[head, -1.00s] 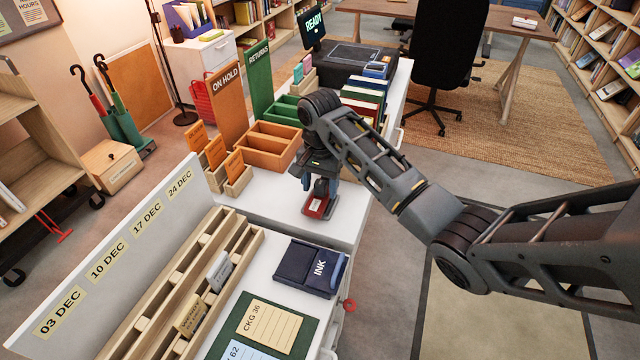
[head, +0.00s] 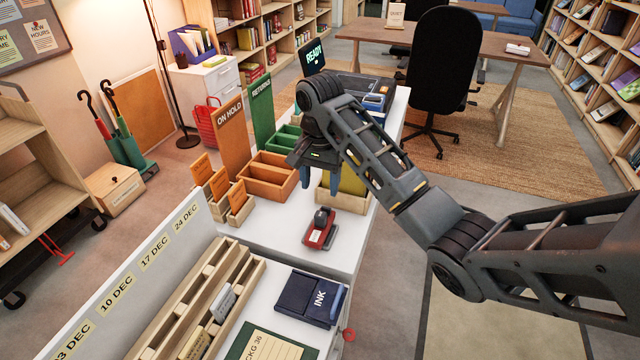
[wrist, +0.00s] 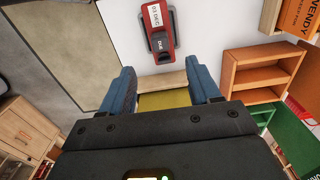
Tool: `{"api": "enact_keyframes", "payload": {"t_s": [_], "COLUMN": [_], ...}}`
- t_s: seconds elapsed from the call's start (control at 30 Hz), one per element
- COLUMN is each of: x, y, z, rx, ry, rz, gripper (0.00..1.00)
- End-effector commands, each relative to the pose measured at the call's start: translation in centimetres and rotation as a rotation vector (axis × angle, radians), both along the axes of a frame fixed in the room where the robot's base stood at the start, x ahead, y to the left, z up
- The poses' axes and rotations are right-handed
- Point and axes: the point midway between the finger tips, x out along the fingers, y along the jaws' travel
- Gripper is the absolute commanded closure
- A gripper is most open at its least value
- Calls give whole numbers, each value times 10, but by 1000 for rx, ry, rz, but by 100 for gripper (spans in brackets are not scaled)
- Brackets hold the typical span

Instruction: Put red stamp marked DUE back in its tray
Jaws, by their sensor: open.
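The red stamp (head: 320,232) with a dark knob stands upright on the white counter, right of the orange bin. In the wrist view the stamp (wrist: 160,42) shows DUE on its dark knob and a pale date label on its red part. A dark edge shows around it; I cannot tell whether this is a tray. My gripper (head: 319,184) is above and behind the stamp, apart from it. In the wrist view my gripper's blue fingers (wrist: 163,82) are spread and empty, with the stamp beyond their tips.
A wooden box with a yellow inside (head: 352,184) stands behind the stamp, close by my gripper. The orange bin (head: 268,178) and wooden card holders (head: 240,206) are to the left. The dark INK pad (head: 309,299) lies in front. Bare counter surrounds the stamp.

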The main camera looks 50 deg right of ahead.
Motion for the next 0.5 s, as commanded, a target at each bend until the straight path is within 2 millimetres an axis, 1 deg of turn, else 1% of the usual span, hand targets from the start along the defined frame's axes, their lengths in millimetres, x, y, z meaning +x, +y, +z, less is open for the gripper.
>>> {"api": "enact_keyframes", "payload": {"t_s": [0.03, 0.1, 0.37, 0.47, 0.5], "x": [0, 0, 0, 2, 4], "y": [0, 0, 1, 12, 21], "z": [6, 7, 7, 0, -6], "rx": [0, 0, 0, 13, 23], "ry": [0, 0, -1, -22, -42], "rz": [0, 0, 1, 20, 36], "gripper": [38, 38, 38, 38, 38]}}
